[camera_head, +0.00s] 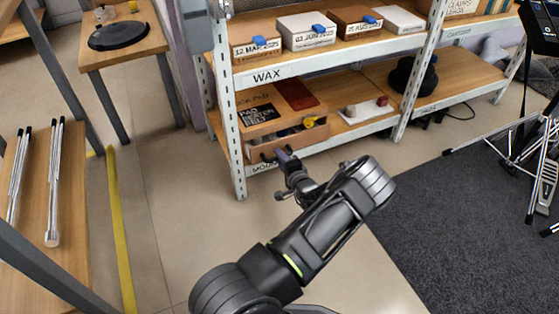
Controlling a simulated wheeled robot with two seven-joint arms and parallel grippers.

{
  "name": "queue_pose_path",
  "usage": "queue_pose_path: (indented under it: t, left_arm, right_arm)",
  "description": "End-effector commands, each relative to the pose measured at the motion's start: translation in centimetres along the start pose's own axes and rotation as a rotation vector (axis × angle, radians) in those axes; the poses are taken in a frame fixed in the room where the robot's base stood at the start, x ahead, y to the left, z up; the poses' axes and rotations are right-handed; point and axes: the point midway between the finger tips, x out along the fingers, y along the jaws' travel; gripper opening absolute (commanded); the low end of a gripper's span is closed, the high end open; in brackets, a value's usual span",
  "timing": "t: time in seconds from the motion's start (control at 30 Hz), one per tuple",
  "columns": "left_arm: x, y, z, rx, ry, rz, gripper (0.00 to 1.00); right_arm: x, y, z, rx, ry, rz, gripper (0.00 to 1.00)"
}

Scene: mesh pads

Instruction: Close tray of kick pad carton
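The kick pad carton (258,97) is a brown box on the lower shelf of the white rack, with a dark printed label and a dark red patch on top. Its tray (312,138) sticks out of the front toward me, and small yellow and red items show inside it. A dark handle is on the tray's front face. My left gripper (279,154) is right at the tray's front, beside the handle. It is small and dark here, so I cannot tell whether it touches or grips the handle. My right gripper is not in view.
Labelled boxes (306,33) stand on the shelf above. A white board (366,111) with small items lies right of the carton. A rack upright (229,120) stands close left of it. Drum hardware (530,150) stands on a dark rug at right. Floor before the rack is open.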

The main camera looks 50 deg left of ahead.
Motion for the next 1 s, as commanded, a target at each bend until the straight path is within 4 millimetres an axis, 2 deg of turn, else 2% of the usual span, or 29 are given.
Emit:
queue_pose_path:
  t: [0.1, 0.33, 0.63, 1.0]
  left_arm:
    - [0.6, -0.02, -0.04, -0.001, 0.001, -0.001, 0.23]
    - [0.63, -0.1, -0.03, 0.0, 0.001, 0.0, 0.23]
    - [0.6, -0.08, -0.03, 0.0, 0.001, 0.0, 0.0]
    - [0.6, -0.09, -0.03, 0.0, 0.001, -0.001, 0.0]
  right_arm:
    - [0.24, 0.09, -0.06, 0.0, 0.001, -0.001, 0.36]
    - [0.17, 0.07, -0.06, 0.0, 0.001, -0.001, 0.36]
    - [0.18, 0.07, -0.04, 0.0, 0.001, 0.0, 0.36]
    - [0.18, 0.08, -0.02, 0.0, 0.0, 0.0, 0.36]
